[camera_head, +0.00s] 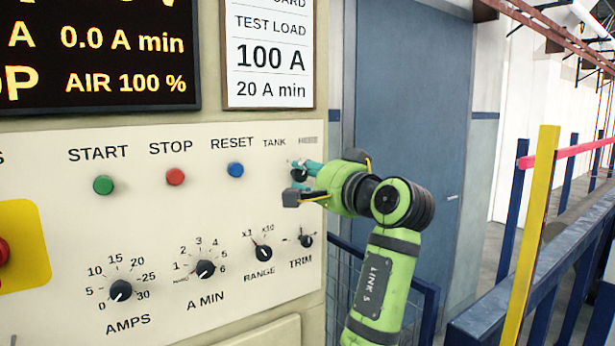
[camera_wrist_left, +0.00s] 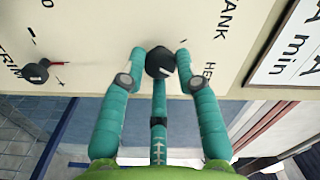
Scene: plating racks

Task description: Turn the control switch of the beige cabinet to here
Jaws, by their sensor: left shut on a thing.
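The beige cabinet's control panel (camera_head: 210,190) fills the left of the head view. The control switch is a black round knob (camera_wrist_left: 158,62) near the panel's right edge, in the middle of the wrist view. It sits by the label TANK and a second label, which starts with HE in the wrist view and is too small to read in the head view. My left gripper (camera_head: 304,172), with teal fingers, is shut on the knob. Its fingertips (camera_wrist_left: 160,58) lie on both sides of it. My right gripper is not in view.
START (camera_head: 103,185), STOP (camera_head: 175,177) and RESET (camera_head: 235,170) buttons lie left of the switch. The TRIM knob (camera_head: 306,240) and RANGE knob (camera_head: 262,252) sit below it. A yellow post (camera_head: 532,230) and blue railing stand at the right.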

